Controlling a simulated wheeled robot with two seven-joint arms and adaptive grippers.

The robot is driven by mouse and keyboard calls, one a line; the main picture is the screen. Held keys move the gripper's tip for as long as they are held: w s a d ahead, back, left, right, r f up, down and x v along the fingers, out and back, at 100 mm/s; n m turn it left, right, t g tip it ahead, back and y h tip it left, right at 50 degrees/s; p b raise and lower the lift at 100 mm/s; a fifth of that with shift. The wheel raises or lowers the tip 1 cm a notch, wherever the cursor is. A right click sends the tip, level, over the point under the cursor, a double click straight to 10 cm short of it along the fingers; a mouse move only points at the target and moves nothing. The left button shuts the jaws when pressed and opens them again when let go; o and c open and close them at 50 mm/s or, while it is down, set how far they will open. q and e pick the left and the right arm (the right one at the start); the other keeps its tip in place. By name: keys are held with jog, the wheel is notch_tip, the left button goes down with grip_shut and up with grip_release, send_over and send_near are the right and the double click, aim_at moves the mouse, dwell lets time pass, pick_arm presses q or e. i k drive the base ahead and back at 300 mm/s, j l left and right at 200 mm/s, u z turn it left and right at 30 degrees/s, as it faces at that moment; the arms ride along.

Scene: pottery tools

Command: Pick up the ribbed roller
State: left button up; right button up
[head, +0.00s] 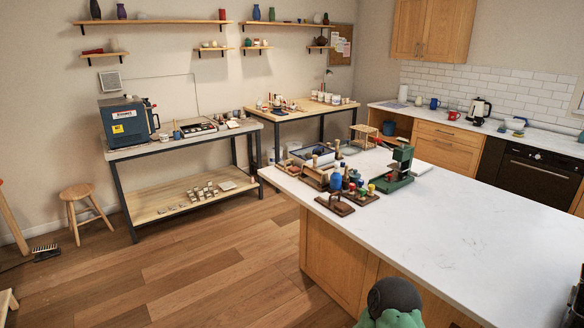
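I cannot pick out the ribbed roller with certainty at this distance. A cluster of small pottery tools (338,180) stands at the far left end of the white-topped island (450,235). It includes wooden-handled pieces, a blue item, and small red and yellow items, too small to tell apart. More small tools lie on the wooden workbench (290,115) at the back and on the grey-topped bench (180,143) on the left. Neither of my grippers shows in the head view.
A dark green press-like device (398,165) stands beside the cluster. The near part of the island top is clear. A wooden stool (82,207) stands by the left wall, with open wooden floor (190,265) before the benches. A dark round-topped green object (393,300) shows at the bottom edge.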

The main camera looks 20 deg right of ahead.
aim_at(337, 141)
jog(key=i+j+z, duration=0.1)
jog(key=i, duration=0.65)
jog(key=i+j, duration=0.1)
jog(key=i, duration=0.65)
jog(key=i+z, duration=0.25)
jog(key=z, duration=0.2)
jog(key=i+j+z, duration=0.1)
jog(key=i+z, duration=0.2)
jog(key=z, duration=0.15)
jog(key=i+j+z, duration=0.15)
jog(key=z, duration=0.3)
jog(key=i+j+z, duration=0.3)
jog(key=z, duration=0.15)
jog(key=i+j+z, duration=0.25)
jog(key=z, duration=0.15)
